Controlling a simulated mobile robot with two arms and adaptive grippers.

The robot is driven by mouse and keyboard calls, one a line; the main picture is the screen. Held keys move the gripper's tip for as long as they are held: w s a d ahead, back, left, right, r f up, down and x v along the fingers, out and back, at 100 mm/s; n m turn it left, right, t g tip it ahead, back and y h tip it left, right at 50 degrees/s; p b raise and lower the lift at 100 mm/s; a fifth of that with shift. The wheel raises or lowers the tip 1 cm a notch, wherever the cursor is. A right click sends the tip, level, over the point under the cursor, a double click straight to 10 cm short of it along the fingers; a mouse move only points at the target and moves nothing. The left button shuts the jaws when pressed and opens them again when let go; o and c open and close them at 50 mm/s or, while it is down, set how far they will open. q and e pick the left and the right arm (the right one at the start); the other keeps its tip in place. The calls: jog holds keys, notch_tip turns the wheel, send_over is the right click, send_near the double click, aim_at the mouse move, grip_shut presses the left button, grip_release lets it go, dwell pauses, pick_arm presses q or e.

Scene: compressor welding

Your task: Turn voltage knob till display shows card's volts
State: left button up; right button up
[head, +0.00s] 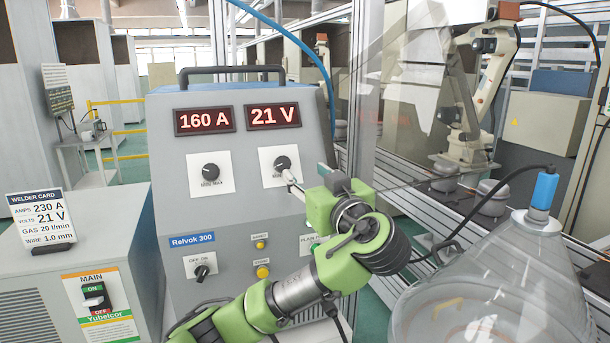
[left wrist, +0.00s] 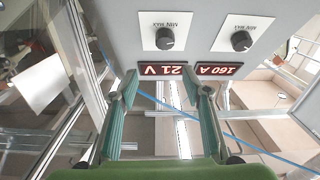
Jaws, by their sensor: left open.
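The welder's voltage knob (head: 283,163) is a black dial on a white plate. It also shows in the left wrist view (left wrist: 165,39), upside down. The voltage display (head: 273,115) reads 21 V. My right gripper is out of view.
The amp display (head: 205,120) reads 160 A above a second knob (head: 210,172). An on/off switch (head: 202,272) and yellow buttons (head: 262,271) sit lower on the panel. A glass vessel with a blue cap (head: 544,191) stands at right. A clear pane stands beside the welder.

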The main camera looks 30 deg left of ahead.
pick_arm(q)
jog(key=shift+v, duration=2.2)
jog(key=shift+b, duration=0.35)
jog(key=shift+s, duration=0.1)
jog(key=v, duration=1.2)
jog(key=shift+a, duration=0.1)
